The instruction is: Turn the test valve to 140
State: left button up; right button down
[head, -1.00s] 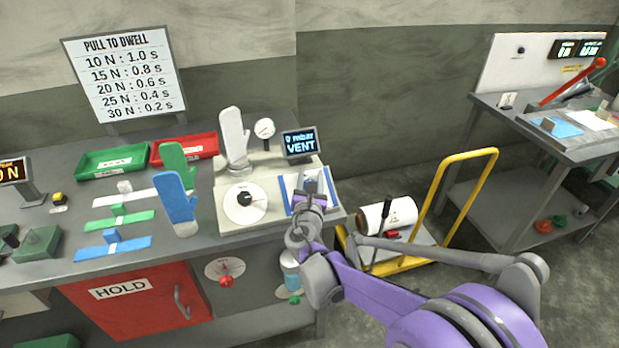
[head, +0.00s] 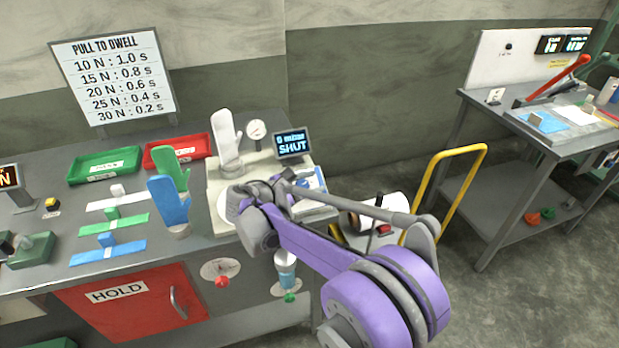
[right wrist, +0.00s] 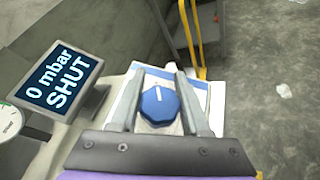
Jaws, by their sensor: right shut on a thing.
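A blue knob (right wrist: 158,106) with a white pointer mark sits on a blue-bordered white plate (right wrist: 204,92) in the right wrist view. My right gripper (head: 288,184) is shut on the knob, with one finger on each side of it. In the head view the gripper hides the knob, and part of the plate (head: 315,179) shows beside it. The small display (head: 293,143) reads 0 mbar SHUT, and it also shows in the right wrist view (right wrist: 62,80). A round gauge (head: 256,131) stands left of the display. My left gripper is out of view.
A white hand form (head: 228,140) stands on the test unit, with green (head: 174,168) and blue (head: 170,203) gloves to its left. A yellow-handled trolley (head: 432,190) stands right of the bench.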

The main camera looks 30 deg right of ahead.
aim_at(309, 204)
jog(key=m+g, duration=0.2)
jog(key=m+g+y+p, duration=0.1)
jog(key=shift+s+f+m+g, duration=0.15)
jog(key=shift+s+m+g, duration=0.2)
jog(key=shift+m+g, duration=0.05)
jog(key=m+g+y, duration=0.1)
jog(key=m+y+p, duration=0.1)
jog(key=m+g+p, duration=0.1)
jog(key=shift+s+a+f+g+y, duration=0.2)
jog(key=shift+s+a+g+y, duration=0.1)
jog(key=shift+s+y, duration=0.1)
jog(key=m+y, duration=0.1)
jog(key=m+g+y+p, duration=0.2)
jog(key=shift+s+a+f+m+y, duration=0.25)
jog(key=shift+s+a+m+y, duration=0.05)
jog(key=shift+a+m, duration=0.1)
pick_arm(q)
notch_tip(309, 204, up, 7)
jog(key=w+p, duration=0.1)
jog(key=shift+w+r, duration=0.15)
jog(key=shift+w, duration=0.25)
pick_arm(e)
jog(key=shift+s+a+f+m+g+y, duration=0.15)
jog(key=shift+a+m+g+y, duration=0.1)
jog(key=shift+m+y, duration=0.4)
jog(key=shift+a+f+m+g+y, duration=0.15)
jog(key=shift+m+g+y, duration=0.1)
jog(key=shift+m+y, duration=0.4)
jog(key=shift+y, duration=0.3)
